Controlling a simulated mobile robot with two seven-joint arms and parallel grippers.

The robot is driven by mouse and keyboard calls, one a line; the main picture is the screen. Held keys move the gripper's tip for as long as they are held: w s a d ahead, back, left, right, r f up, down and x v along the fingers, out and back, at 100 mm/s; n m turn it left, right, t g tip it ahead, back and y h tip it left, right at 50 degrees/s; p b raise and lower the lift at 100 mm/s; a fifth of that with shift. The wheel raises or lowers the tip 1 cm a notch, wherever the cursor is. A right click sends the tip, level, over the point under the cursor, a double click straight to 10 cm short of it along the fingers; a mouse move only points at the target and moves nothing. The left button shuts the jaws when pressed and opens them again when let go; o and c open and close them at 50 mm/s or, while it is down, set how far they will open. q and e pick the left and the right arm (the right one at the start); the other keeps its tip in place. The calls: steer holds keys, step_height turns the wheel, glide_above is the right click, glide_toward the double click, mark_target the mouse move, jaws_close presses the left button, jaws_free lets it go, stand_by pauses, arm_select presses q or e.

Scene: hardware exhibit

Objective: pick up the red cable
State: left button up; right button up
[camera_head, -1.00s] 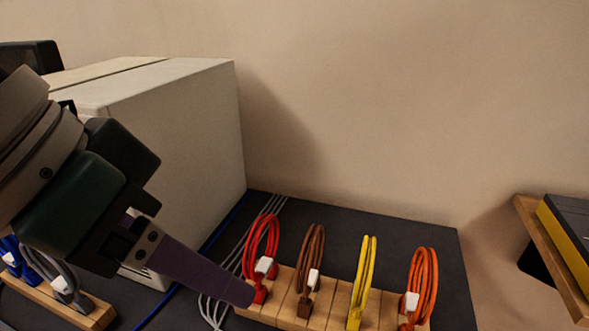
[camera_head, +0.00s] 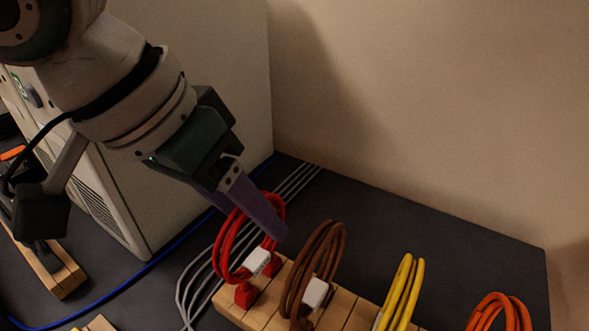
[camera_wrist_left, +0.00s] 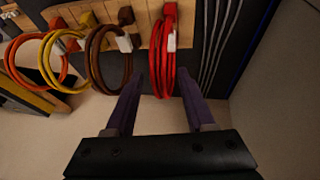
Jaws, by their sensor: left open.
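The red cable (camera_head: 229,243) is a coiled loop with a white tag, standing at the left end of a wooden rack (camera_head: 260,311). My left gripper (camera_head: 255,220) is open over the upper part of the red coil, coming down from the upper left. One purple finger crosses in front of the coil and hides part of it. In the left wrist view the red cable (camera_wrist_left: 168,52) lies ahead between the two fingertips (camera_wrist_left: 161,80), closer to the right one. The fingers do not close on it. My right gripper is not in view.
A brown cable (camera_head: 318,262) stands close to the right of the red one, then a yellow cable (camera_head: 403,292) and an orange cable (camera_head: 500,308). A beige computer case (camera_head: 235,75) stands behind my arm. Grey cables (camera_head: 196,276) and a blue cable (camera_head: 125,290) lie on the dark tabletop (camera_head: 420,228).

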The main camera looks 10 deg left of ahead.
mark_target(263, 260)
arm_select(q)
steer(key=x, duration=0.2)
steer(key=shift+d+f, duration=0.15)
steer(key=shift+f, duration=0.25)
jaws_close()
stand_by(0.3)
